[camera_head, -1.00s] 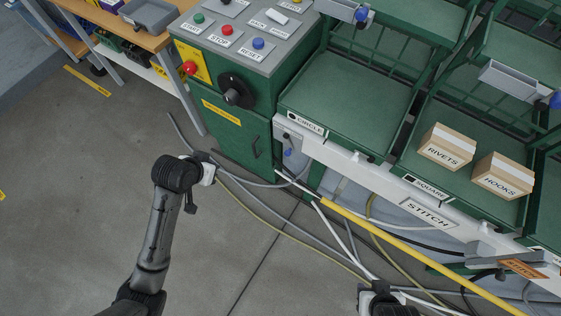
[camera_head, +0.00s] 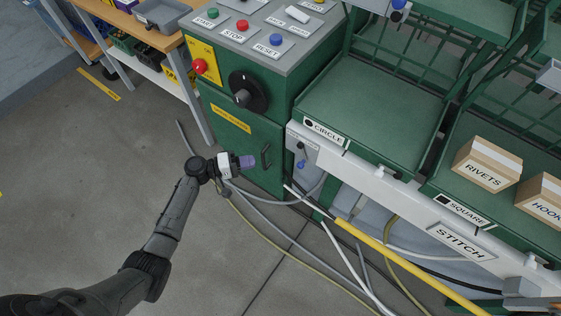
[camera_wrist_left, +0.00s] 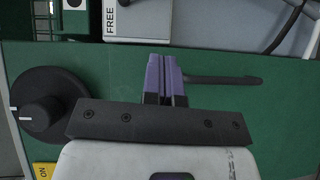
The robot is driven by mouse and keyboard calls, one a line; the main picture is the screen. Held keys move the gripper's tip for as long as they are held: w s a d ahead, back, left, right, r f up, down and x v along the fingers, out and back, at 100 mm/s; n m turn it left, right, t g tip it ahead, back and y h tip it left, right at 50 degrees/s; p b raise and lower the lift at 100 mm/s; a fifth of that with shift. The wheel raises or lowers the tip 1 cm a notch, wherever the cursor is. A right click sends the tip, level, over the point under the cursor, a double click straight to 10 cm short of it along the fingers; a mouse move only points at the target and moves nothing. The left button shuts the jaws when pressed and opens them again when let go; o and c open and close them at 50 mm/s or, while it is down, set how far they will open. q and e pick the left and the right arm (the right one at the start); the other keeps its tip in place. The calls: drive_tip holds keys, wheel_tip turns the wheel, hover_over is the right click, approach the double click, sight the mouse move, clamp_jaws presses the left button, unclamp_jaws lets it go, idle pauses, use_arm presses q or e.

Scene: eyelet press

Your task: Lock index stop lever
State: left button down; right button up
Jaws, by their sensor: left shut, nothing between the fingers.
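A small grey plate (camera_head: 302,147) is mounted on the front of the white rail, below the left end of the CIRCLE shelf. A lever with a blue knob (camera_head: 301,164) hangs at it. In the left wrist view, the plate (camera_wrist_left: 150,22) with a FREE label (camera_wrist_left: 110,20) is at the top; the blue knob does not clearly show there. My left gripper (camera_head: 247,161) has purple fingers, which also show in the left wrist view (camera_wrist_left: 165,76). It is shut and empty, to the left of the knob and apart from it, in front of the green cabinet. My right gripper is out of view.
The green cabinet (camera_head: 225,141) carries a black rotary knob (camera_head: 247,90), a red button (camera_head: 200,66) and a dark door handle (camera_head: 266,156). Cables and a yellow bar (camera_head: 400,262) run below the rail. Open floor lies left of the cabinet.

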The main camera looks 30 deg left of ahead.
use_arm(q)
drive_tip(key=b, duration=0.2)
approach(303, 158)
drive_tip(key=w, duration=0.3)
drive_tip(key=d, duration=0.1)
drive_tip(key=d+f, duration=0.1)
drive_tip(key=d, duration=0.1)
drive_tip(key=shift+f, duration=0.1)
drive_tip(key=shift+s+d, duration=0.1)
drive_tip(key=shift+d, duration=0.5)
drive_tip(key=b, duration=0.1)
drive_tip(key=d+n+t+h+b, duration=0.1)
drive_tip(key=b, duration=0.1)
drive_tip(key=shift+s+d, duration=0.25)
drive_tip(key=shift+d, duration=0.1)
